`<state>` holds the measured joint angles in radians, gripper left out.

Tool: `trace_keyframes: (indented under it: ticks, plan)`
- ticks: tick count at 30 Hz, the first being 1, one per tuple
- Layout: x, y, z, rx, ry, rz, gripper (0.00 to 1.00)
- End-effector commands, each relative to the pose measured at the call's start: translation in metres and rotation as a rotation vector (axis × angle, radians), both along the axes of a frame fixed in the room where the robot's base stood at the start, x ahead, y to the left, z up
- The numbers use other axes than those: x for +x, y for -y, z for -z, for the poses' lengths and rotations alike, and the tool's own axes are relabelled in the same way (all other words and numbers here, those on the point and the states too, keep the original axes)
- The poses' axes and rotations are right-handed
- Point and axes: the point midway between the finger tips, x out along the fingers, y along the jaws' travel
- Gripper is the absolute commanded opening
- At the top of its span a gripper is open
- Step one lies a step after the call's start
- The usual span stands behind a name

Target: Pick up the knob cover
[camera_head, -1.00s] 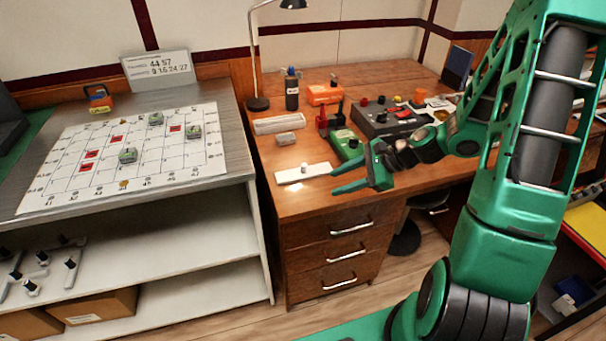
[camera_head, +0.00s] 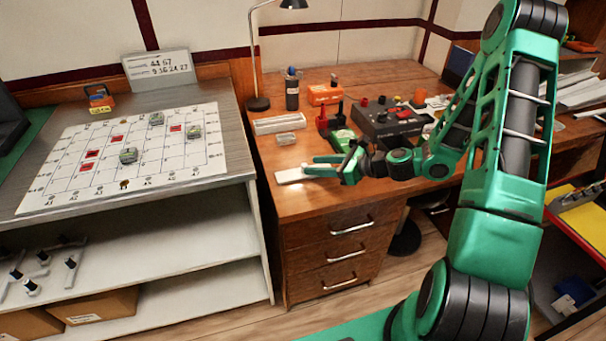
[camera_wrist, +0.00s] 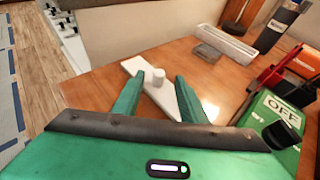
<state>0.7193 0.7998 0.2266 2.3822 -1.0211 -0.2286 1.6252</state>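A flat white piece, which looks like the knob cover (camera_head: 287,176), lies near the front left corner of the wooden desk. In the wrist view, the white piece (camera_wrist: 132,65) lies flat with a short white knob (camera_wrist: 158,78) standing up from it. My gripper (camera_head: 304,168) is over the piece and hides its right part in the head view. In the wrist view, my gripper (camera_wrist: 160,75) is open and empty, with one finger on each side of the knob in the picture. A gap shows between the knob and both fingers. I cannot tell their exact height above the desk.
A small grey box (camera_head: 286,139) and a long pale tray (camera_head: 279,123) lie behind. A green block marked OFF (camera_wrist: 272,115) and red items (camera_head: 325,118) stand to the right. A lamp (camera_head: 258,103) rises at the back left. The desk's front edge is close.

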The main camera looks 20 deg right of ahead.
Motion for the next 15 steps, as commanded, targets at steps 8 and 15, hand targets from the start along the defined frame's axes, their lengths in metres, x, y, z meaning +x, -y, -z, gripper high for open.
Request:
trace_keyframes:
  ticks: [8,15]
  plan:
    - [0.019,-0.022,0.01,0.001,0.001,-0.005,0.39]
    - [0.033,-0.035,0.018,0.0,0.0,-0.001,0.39]
